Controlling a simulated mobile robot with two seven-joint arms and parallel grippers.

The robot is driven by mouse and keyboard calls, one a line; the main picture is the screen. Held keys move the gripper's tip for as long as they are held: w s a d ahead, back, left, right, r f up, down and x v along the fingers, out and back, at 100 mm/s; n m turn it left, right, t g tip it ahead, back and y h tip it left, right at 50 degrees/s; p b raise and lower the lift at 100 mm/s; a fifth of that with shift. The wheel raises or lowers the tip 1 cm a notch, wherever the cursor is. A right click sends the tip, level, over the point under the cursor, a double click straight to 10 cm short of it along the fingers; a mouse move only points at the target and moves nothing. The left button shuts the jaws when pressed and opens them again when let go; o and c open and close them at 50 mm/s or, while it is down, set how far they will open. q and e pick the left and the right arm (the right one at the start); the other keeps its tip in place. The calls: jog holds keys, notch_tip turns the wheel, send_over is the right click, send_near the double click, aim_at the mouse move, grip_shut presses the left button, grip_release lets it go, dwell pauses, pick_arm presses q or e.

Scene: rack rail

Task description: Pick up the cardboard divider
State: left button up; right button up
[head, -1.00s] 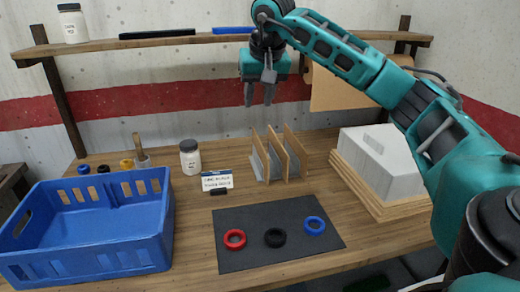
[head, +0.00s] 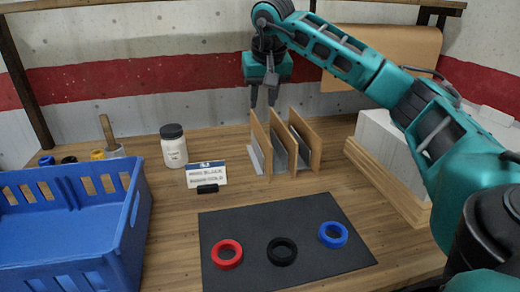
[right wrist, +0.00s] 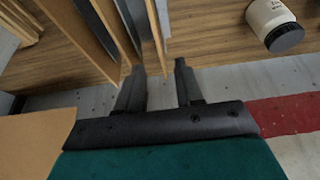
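Several upright brown cardboard-like panels stand in a small rack on the table, with grey plates between them. I point at the left panel (head: 261,150), the middle panel (head: 283,145) and the right panel (head: 310,142); which one is the task's divider I cannot tell. My right gripper (head: 263,103) hangs fingers down over the rack's left part, fingers apart and empty. In the right wrist view, the open fingers (right wrist: 159,68) are close to the ends of the panels (right wrist: 78,30) and a grey plate (right wrist: 152,25). My left gripper is out of view.
A blue crate (head: 125,225) is at left. A white jar (head: 174,150) and a label card (head: 206,174) stand left of the rack. A dark mat (head: 240,277) with red, black and blue rings lies in front. A white block (head: 385,150) on boards is right.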

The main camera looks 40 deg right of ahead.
aim_at(260, 130)
jog(key=x, duration=0.5)
jog(key=shift+w+d+f+b, duration=0.1)
jog(key=shift+w+f+b, duration=0.05)
jog(key=shift+f+b, duration=0.25)
jog(key=x, duration=0.3)
jog(key=b+x, duration=0.1)
jog(key=x, duration=0.1)
jog(key=shift+s+f, duration=0.1)
jog(key=shift+s, duration=0.2)
grip_shut()
